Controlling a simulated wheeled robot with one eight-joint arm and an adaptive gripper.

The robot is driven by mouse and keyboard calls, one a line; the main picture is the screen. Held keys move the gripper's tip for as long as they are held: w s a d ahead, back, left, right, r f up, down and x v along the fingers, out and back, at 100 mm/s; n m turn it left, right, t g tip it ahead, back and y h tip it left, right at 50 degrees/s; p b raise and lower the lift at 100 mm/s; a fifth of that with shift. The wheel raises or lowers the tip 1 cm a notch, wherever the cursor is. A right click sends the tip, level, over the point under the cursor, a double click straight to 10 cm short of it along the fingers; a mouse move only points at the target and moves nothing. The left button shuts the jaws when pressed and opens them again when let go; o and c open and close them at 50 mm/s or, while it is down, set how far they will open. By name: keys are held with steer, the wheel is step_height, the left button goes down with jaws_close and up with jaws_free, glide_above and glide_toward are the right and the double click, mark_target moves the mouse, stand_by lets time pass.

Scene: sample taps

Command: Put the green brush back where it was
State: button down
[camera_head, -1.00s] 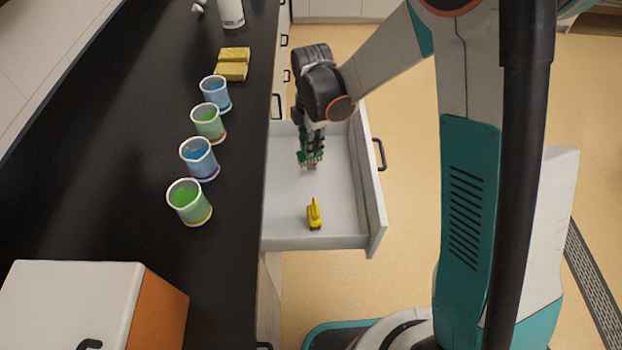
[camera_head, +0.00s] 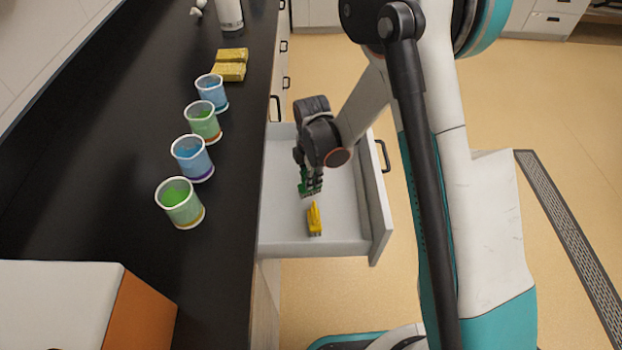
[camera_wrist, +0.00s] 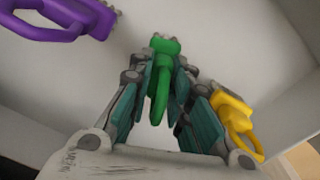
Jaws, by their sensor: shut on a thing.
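The green brush (camera_wrist: 161,75) is held upright between the fingers of my gripper (camera_wrist: 165,100) in the wrist view. In the head view my gripper (camera_head: 311,182) is inside the open drawer (camera_head: 345,232), with a bit of the green brush (camera_head: 304,190) showing. A yellow brush (camera_wrist: 236,120) lies to the right of my gripper; in the head view this yellow brush (camera_head: 315,219) is just below it. A purple brush (camera_wrist: 65,22) lies at the upper left of the wrist view and is hidden in the head view. Whether the green brush touches the drawer floor is unclear.
The drawer walls stand around my gripper, with the front panel (camera_head: 377,195) on the right. The black counter (camera_head: 100,150) to the left holds several cups, yellow sponges (camera_head: 229,72) and a white-and-orange box (camera_head: 60,300).

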steer(key=shift+f, duration=0.1)
steer(key=c, duration=1.5)
jaws_free()
